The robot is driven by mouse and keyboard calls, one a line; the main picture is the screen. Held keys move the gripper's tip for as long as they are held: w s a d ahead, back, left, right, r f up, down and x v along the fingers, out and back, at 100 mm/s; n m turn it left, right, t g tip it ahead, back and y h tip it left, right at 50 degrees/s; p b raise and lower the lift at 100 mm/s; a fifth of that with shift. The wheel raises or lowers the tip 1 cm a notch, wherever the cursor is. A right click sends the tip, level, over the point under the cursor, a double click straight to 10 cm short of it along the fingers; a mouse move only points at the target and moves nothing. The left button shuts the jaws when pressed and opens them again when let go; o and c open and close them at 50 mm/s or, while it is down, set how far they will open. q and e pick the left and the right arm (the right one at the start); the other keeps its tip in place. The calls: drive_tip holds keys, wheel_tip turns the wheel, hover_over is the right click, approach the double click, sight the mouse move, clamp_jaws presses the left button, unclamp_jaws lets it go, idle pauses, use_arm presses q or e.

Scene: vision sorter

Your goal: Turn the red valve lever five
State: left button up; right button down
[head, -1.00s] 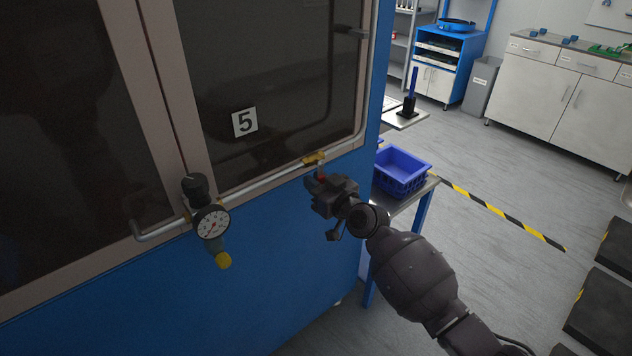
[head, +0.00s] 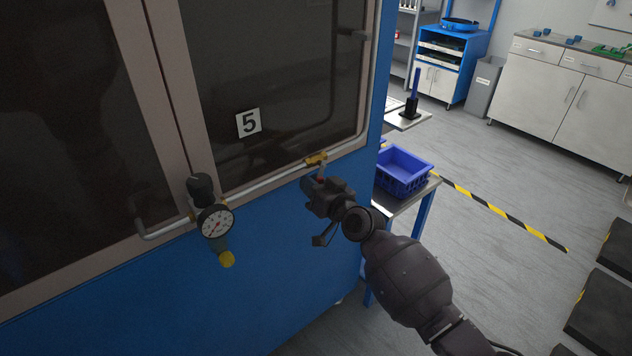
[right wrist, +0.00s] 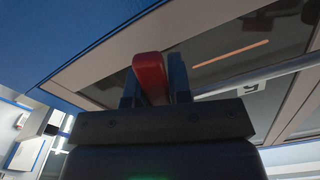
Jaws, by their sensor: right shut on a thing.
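The red valve lever (right wrist: 150,75) stands between the two dark fingers of my right gripper in the right wrist view. In the head view the right gripper (head: 315,183) is just below the brass valve body (head: 316,158), and its jaws hide most of the lever. The right gripper is shut on the lever. The valve sits on a thin metal pipe (head: 265,182) along the cabinet front, below and right of the number 5 sign (head: 248,122). My left gripper is not in view.
A pressure gauge (head: 215,221) with a black knob and yellow cap is left of the valve, on the same pipe. A blue crate (head: 403,172) stands on a small table right of the cabinet. Open floor lies further right.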

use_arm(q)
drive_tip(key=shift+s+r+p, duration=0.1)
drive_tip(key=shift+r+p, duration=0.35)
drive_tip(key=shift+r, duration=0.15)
use_arm(e)
drive_tip(key=m, duration=0.1)
drive_tip(key=s+a+m, duration=0.1)
drive_tip(key=m, duration=0.1)
drive_tip(key=shift+a+r, duration=0.1)
drive_tip(key=shift+r, duration=0.25)
drive_tip(key=c, duration=1)
unclamp_jaws()
drive_tip(key=shift+c, duration=0.2)
